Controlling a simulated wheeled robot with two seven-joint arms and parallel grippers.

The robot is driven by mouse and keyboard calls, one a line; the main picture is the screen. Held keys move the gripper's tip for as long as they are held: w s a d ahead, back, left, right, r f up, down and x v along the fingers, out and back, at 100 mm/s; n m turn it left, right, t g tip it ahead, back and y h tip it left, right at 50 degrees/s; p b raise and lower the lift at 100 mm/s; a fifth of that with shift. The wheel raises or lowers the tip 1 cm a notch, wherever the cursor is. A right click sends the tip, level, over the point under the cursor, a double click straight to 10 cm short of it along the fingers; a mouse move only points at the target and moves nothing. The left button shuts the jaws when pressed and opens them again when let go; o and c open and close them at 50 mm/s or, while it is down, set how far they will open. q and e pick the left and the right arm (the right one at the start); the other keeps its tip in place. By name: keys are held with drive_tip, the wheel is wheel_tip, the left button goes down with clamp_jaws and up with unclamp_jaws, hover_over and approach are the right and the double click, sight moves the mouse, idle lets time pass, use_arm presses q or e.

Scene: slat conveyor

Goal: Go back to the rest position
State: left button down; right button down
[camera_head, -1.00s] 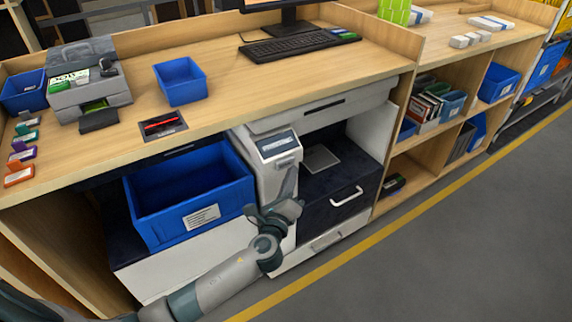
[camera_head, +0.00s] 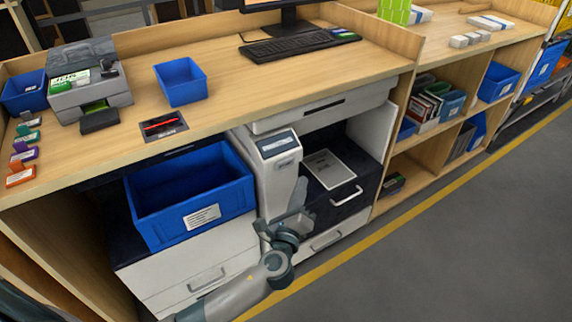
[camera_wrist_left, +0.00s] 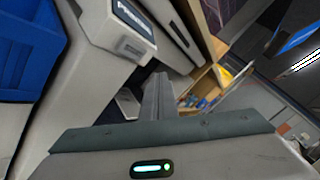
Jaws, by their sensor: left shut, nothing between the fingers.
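My left gripper (camera_head: 300,197) is in front of the counter, beside the grey column with a label panel (camera_head: 279,160). It is shut and empty, with its fingers pointing away from me. In the left wrist view its closed fingers (camera_wrist_left: 158,97) stick out past the gripper body, with nothing between them. My left arm comes in from the bottom of the head view. My right gripper is not in view.
A large blue bin (camera_head: 190,195) stands under the counter (camera_head: 230,95), left of the column. A drawer unit with a white handle (camera_head: 346,195) is right of it. Open grey floor (camera_head: 470,240) lies in front, past a yellow line.

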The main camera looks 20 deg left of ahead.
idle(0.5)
use_arm(q)
drive_tip(key=s+a+f+n+g+h+p, duration=0.1)
drive_tip(key=s+f+n+g, duration=0.35)
drive_tip(key=f, duration=0.85)
drive_tip(key=s+a+f+n+g+p, duration=0.1)
drive_tip(key=s+f+n+g, duration=0.3)
drive_tip(key=f, duration=0.8)
drive_tip(key=s+f+n+g+h+p, duration=0.1)
drive_tip(key=s+f+n+g, duration=0.1)
drive_tip(key=s+f+n, duration=0.5)
drive_tip(key=s+d+f+n+g+h+p, duration=0.1)
drive_tip(key=s+f+n+g, duration=0.1)
drive_tip(key=s+f+n, duration=0.5)
drive_tip(key=s+f, duration=0.3)
drive_tip(key=s, duration=0.4)
drive_tip(key=s+f, duration=0.3)
drive_tip(key=s, duration=0.3)
drive_tip(key=shift+s+g, duration=0.35)
drive_tip(key=shift+s, duration=0.05)
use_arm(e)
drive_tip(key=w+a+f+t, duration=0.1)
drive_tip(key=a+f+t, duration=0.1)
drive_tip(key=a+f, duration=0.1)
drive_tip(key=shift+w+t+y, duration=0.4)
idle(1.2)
